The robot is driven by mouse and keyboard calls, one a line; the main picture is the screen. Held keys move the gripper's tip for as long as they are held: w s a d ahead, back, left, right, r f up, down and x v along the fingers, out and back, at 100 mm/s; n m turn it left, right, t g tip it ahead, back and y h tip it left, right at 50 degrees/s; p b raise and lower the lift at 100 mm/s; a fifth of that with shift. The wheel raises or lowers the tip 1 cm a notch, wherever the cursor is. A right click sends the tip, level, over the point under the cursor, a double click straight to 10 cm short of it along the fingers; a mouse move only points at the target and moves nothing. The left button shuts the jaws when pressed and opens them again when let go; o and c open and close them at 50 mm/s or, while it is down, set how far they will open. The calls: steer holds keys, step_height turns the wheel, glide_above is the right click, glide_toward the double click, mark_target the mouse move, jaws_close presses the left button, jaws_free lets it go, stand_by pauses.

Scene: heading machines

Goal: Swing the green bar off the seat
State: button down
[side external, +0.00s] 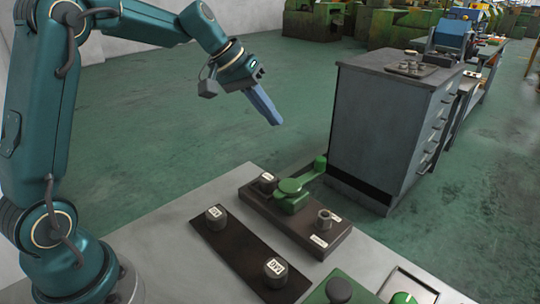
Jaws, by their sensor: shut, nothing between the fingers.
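The green bar (306,179) lies on a dark brown block (300,226) on the grey table. Its wide rounded end is over the block, and its narrower arm points to the upper right, past the block's back edge, ending in an upright green grip (320,162). The seat cannot be made out for sure; what lies under the wide end is hidden. A grey metal ring-like post (326,220) stands uncovered on the right part of the block. My gripper (277,122) is shut and empty, in the air above and behind the bar, pointing down and to the right, apart from everything.
A dark plate (240,247) with two labelled round pieces (214,218) (275,270) lies in front of the block. A green box with a black knob (339,290) and a panel with a green knob (403,298) are at the front right. A grey cabinet (385,130) stands behind.

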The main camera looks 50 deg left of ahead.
mark_target(319, 159)
steer(key=d+x, duration=0.2)
steer(key=x, duration=0.8)
steer(key=shift+w+d+r+n, duration=0.15)
steer(key=shift+d+n, duration=0.1)
steer(key=shift+n, duration=0.05)
stand_by(0.4)
steer(key=shift+w+d+m, duration=0.3)
steer(key=shift+d+m, duration=0.2)
steer(key=shift+d, duration=0.45)
